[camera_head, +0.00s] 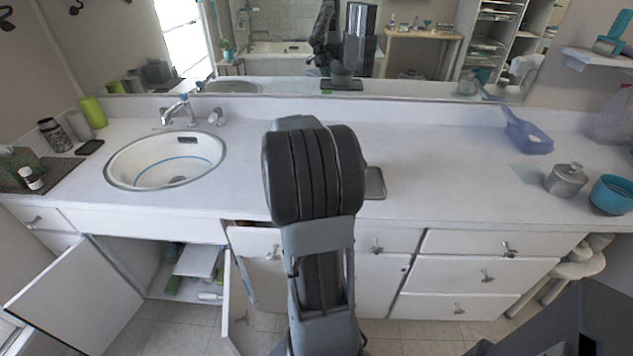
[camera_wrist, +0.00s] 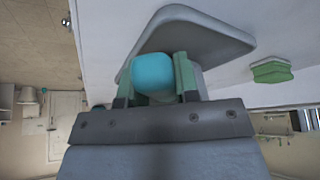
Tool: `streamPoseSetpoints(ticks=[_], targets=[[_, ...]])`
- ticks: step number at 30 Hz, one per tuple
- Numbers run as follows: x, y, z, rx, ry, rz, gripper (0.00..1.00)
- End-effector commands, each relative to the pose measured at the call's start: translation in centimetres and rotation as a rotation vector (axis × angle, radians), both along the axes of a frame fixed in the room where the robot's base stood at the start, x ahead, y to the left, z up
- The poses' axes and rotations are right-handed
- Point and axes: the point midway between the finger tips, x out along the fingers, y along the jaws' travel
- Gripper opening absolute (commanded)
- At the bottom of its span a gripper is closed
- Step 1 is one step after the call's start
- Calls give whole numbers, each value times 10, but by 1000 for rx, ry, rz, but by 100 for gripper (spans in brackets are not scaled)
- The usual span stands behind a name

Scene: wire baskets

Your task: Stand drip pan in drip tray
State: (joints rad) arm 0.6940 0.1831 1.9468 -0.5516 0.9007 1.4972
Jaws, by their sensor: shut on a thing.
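My gripper (camera_wrist: 154,70) is shut on a blue rounded thing, which I take to be the drip pan (camera_wrist: 153,78), between its green-lined fingers in the wrist view. A grey tray with rounded corners, taken as the drip tray (camera_wrist: 228,36), lies on the white counter just beyond the fingertips. The pan overlaps the tray in this view; I cannot tell whether they touch. In the head view only the right end of the tray (camera_head: 376,184) shows beside my arm. My arm hides my gripper and the pan there.
A sink (camera_head: 165,160) lies at the left. A blue-violet scoop-like thing (camera_head: 527,137), a lidded metal pot (camera_head: 566,180) and a teal bowl (camera_head: 610,194) stand at the right. Cabinet doors (camera_head: 77,298) below the sink hang open.

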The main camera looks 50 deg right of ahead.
Motion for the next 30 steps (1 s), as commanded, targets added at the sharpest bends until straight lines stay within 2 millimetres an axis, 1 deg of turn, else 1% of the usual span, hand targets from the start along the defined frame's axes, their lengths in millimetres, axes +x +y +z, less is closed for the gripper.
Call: streamPoseSetpoints(ticks=[22, 28, 29, 30], targets=[[0, 0, -9, -1, -1, 0, 0], [0, 0, -8, -1, -1, 0, 0], [0, 0, -8, -1, -1, 0, 30], [0, 0, -8, -1, -1, 0, 34]])
